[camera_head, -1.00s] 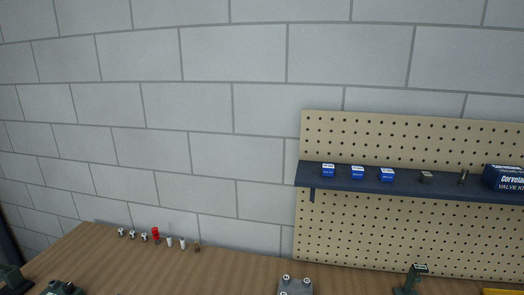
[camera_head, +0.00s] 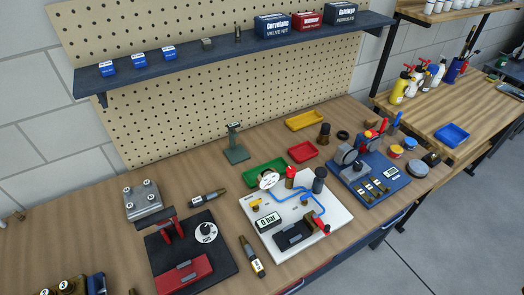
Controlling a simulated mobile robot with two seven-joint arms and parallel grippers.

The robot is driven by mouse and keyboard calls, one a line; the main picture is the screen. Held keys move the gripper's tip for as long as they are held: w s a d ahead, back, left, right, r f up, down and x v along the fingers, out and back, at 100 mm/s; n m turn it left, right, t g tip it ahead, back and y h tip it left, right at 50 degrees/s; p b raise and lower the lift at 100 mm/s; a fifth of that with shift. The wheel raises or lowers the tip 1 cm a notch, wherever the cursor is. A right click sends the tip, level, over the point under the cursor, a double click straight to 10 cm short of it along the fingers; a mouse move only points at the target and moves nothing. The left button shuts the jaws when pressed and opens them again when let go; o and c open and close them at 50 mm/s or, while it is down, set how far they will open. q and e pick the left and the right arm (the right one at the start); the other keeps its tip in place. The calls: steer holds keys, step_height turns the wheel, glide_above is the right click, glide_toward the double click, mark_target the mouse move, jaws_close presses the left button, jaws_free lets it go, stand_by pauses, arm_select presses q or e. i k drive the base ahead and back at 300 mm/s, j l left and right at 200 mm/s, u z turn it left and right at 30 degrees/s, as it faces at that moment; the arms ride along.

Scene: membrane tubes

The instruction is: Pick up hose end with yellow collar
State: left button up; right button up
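No hose end with a yellow collar is clearly told apart at this size. A thin blue hose (camera_head: 304,191) runs across the white board (camera_head: 332,242) on the workbench. A small yellow part (camera_head: 256,204) sits near the left side of that board; I cannot tell whether it is a collar. One dark cylinder with a pale label and brass-coloured end (camera_head: 208,198) lies behind the black fixture. A similar cylinder (camera_head: 251,257) lies between the black fixture and the white board. Neither of my grippers shows in the view.
The black fixture (camera_head: 228,262) with red parts stands front left of the white board. A grey metal block (camera_head: 144,201) is behind it. Green (camera_head: 265,173), red (camera_head: 302,152) and yellow (camera_head: 306,120) trays lie behind the board. A blue device (camera_head: 371,191) is to the right.

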mark_target(258, 267)
steer(key=l+u, duration=0.4)
steer(key=l, duration=0.15)
steer(key=k+l+u, duration=0.1)
steer(key=l+u, duration=0.3)
steer(key=k+l, duration=0.25)
steer(key=l+z, duration=0.45)
steer(key=l, duration=0.5)
